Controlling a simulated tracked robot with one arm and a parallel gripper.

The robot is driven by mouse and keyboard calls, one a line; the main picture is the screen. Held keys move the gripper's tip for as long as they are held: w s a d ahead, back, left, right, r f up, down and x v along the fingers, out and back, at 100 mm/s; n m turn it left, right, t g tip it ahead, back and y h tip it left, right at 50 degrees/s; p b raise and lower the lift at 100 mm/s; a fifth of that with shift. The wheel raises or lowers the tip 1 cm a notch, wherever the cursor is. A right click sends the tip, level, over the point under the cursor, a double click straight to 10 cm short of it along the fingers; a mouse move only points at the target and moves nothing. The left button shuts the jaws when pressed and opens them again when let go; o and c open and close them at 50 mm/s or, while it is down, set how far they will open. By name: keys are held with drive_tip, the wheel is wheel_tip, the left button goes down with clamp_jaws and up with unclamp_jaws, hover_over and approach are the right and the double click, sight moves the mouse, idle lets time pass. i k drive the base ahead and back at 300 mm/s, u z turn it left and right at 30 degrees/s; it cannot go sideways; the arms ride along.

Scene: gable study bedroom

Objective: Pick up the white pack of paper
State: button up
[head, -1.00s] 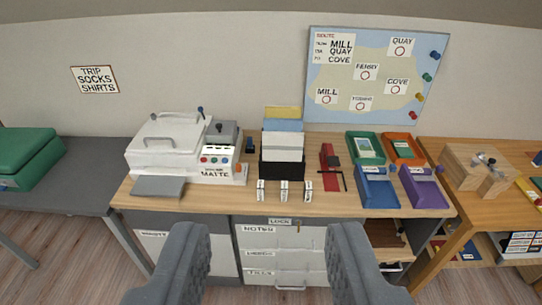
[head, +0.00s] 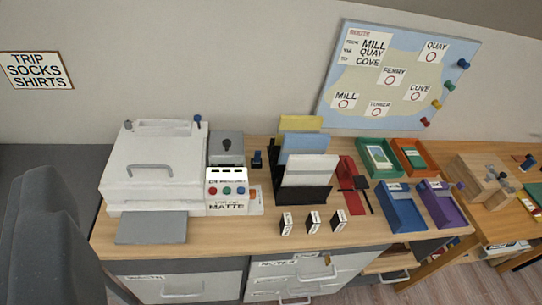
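The white pack of paper (head: 312,171) stands upright in a black slotted holder (head: 300,195) on the wooden desk. It is the front one of three packs. A blue pack (head: 304,150) and a yellow pack (head: 300,124) stand behind it, partly hidden. The other finger is out of view. The gripper looks open and empty.
A white machine (head: 152,175) stands left of the holder, with a grey tray in front. Several small labelled blocks (head: 313,222) stand right before the holder. A red tool (head: 350,185) lies to its right, then coloured trays (head: 402,208). A map board (head: 398,78) hangs behind.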

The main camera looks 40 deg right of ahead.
sight(300, 171)
drive_tip(key=z, duration=0.3)
drive_tip(key=i, duration=1.05)
drive_tip(key=z, duration=0.7)
